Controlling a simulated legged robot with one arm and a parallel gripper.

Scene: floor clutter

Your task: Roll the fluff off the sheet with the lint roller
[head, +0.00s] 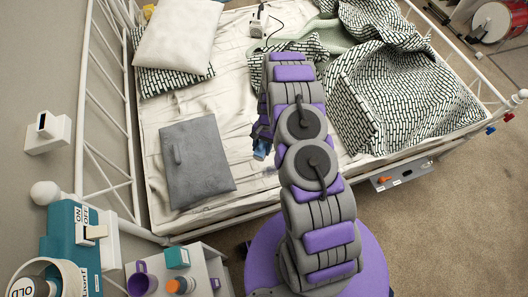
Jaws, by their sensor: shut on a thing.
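The bed's white sheet (228,88) is creased and bare on the left and middle of the mattress. My gripper (262,132) is low over the middle of the sheet, mostly hidden behind my own arm. It is shut on a small blue thing, seemingly the lint roller (262,148), of which only a piece shows left of my arm. I cannot tell whether the roller touches the sheet. Fluff is too small to make out clearly, and my arm covers part of the sheet.
A grey folded cloth or case (196,163) lies on the sheet at left. A white pillow (178,35) is at the head end. A patterned blanket (395,95) is bunched at right. White bed rails edge both ends. A bedside stand with a purple mug (142,280) is at lower left.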

